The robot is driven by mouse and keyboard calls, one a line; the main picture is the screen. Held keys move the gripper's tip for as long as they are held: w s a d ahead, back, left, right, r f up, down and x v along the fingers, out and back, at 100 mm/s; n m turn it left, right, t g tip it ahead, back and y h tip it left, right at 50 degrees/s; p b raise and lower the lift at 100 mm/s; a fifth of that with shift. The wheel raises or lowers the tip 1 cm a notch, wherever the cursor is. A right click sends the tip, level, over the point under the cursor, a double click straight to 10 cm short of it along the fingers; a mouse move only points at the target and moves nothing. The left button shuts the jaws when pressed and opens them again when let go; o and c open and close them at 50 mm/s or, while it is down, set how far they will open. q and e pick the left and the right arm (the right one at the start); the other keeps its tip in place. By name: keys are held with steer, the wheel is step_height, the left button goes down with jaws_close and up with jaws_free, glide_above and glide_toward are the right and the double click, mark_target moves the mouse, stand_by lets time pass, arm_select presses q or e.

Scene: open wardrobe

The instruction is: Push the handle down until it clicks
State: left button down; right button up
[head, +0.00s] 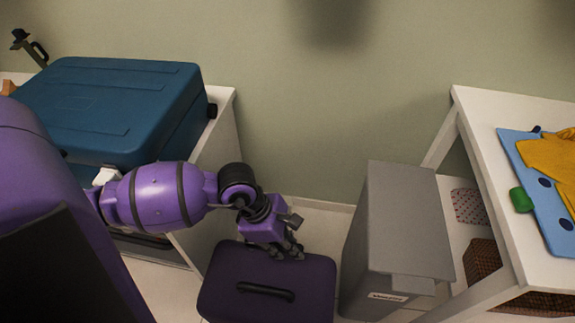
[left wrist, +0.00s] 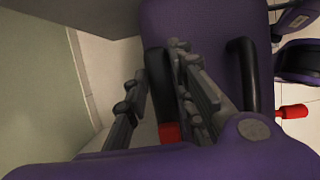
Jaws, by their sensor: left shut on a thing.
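A purple suitcase (head: 265,300) stands on the floor at the bottom middle of the head view, with a black carry handle (head: 265,291) on its top face. The carry handle also shows in the left wrist view (left wrist: 247,72). My left gripper (head: 291,248) is at the suitcase's far edge. In the left wrist view, its fingers are shut on a black handle (left wrist: 157,75) with a red part (left wrist: 169,132), beside the suitcase's purple face (left wrist: 215,30). The head view hides this handle behind my gripper, so I cannot tell how far it stands out. My right gripper is not in view.
A grey box (head: 385,230) stands right of the suitcase. A white table (head: 483,170) with a blue board and yellow cloth is at the right. A large blue case (head: 110,100) lies on a white cabinet (head: 222,130) at the left. The wall is close behind.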

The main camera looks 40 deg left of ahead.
arm_select(q)
steer(key=shift+s+f, duration=0.15)
steer(key=shift+f, duration=0.2)
steer(key=c, duration=1.9)
jaws_free()
steer(key=o, duration=0.4)
steer(key=v, duration=1.2)
